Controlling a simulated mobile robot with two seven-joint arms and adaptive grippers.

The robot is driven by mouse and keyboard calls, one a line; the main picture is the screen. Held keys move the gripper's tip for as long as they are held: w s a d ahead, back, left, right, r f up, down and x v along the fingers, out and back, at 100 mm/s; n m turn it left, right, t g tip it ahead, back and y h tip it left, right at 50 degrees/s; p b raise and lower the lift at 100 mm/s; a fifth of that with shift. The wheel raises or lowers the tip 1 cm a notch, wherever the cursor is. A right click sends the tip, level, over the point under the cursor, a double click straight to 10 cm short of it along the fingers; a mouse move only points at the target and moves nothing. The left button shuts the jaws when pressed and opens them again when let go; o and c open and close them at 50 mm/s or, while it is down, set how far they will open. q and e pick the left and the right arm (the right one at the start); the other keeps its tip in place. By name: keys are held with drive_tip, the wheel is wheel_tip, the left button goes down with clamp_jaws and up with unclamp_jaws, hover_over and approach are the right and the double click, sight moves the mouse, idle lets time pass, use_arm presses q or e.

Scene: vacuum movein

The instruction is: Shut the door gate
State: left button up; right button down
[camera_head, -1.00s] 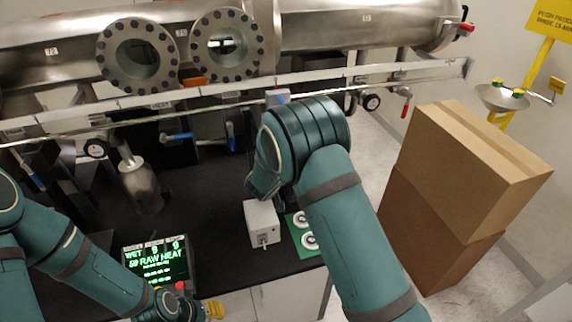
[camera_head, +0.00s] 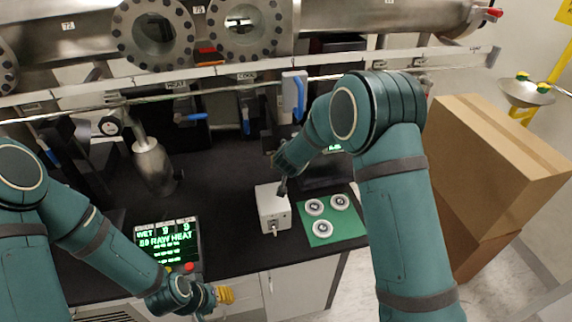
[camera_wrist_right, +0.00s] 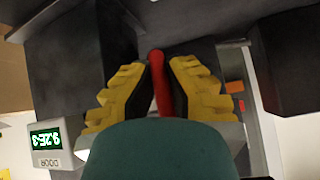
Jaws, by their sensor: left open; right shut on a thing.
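In the right wrist view, my right gripper (camera_wrist_right: 160,85) has its yellow fingers closed on a red handle (camera_wrist_right: 158,70). A grey unit with a green readout marked DOOR (camera_wrist_right: 47,140) shows upside down at the lower left of that view. In the head view, my right arm reaches over the bench, and its fingers and the red handle cannot be made out. My left gripper (camera_head: 225,294) is open and empty at the bottom, beside the control panel. I cannot tell from these frames how far the door gate is open.
A white box (camera_head: 273,212) and a green mat with white discs (camera_head: 328,236) lie on the black bench. The control panel (camera_head: 166,246) reads RAW HEAT. Steel chamber pipes run across the back, with blue-handled valves below (camera_head: 298,97). Cardboard boxes (camera_head: 490,145) stand at the right.

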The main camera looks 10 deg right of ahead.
drive_tip(key=shift+a, duration=0.6)
drive_tip(key=c, duration=1)
unclamp_jaws()
drive_tip(key=shift+a, duration=0.1)
drive_tip(key=shift+d, duration=0.25)
drive_tip(key=v, duration=1.2)
drive_tip(key=shift+f, duration=0.1)
